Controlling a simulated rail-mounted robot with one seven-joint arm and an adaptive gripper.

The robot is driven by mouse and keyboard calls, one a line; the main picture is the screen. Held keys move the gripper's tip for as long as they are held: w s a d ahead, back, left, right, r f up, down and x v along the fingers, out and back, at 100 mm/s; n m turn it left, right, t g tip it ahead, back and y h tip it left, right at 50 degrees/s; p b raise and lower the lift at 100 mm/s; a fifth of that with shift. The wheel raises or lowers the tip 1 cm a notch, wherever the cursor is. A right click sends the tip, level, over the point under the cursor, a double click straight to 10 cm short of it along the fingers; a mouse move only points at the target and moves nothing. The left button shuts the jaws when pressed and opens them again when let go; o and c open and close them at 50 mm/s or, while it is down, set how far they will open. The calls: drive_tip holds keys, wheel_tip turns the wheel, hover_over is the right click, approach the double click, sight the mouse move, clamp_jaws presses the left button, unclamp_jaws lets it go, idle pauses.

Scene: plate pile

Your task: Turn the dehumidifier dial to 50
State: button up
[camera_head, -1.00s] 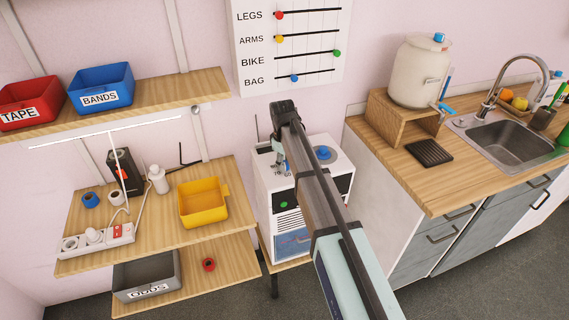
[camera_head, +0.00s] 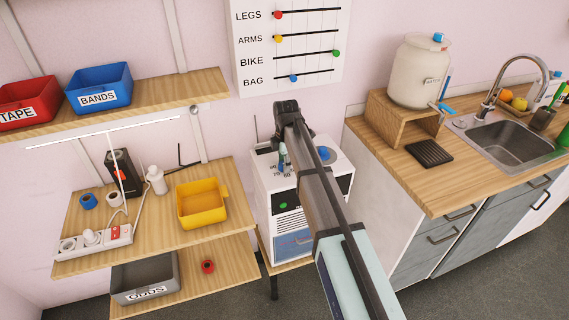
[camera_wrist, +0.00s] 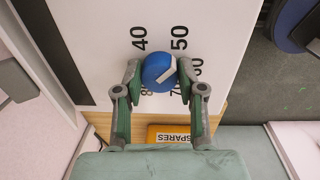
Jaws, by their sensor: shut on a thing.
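The dehumidifier (camera_head: 300,205) is a white box with a dark front strip, standing on a low wooden stand. Its blue dial (camera_wrist: 156,70) with a white pointer shows in the wrist view, on a white face with 40 at the upper left and 50 at the upper right. The pointer slants up and right, seemingly between 50 and 60. My gripper (camera_wrist: 159,80) is shut on the dial, one finger on each side. The lower numbers are partly hidden by the fingers. In the head view my gripper (camera_head: 283,160) reaches down to the top face, and my arm hides much of it.
A second blue round part (camera_head: 323,154) sits on the dehumidifier's top, right of my arm. A yellow bin (camera_head: 202,203) stands on the shelf to the left. The wooden counter (camera_head: 435,180) with a sink is to the right.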

drive_tip(key=shift+f+n, duration=0.1)
drive_tip(key=shift+n, duration=1.2)
drive_tip(key=o, duration=1.2)
drive_tip(key=shift+c, duration=0.2)
wheel_tip(320, 180, up, 12)
drive_tip(key=shift+s+d, duration=0.25)
drive_tip(key=shift+s, duration=0.05)
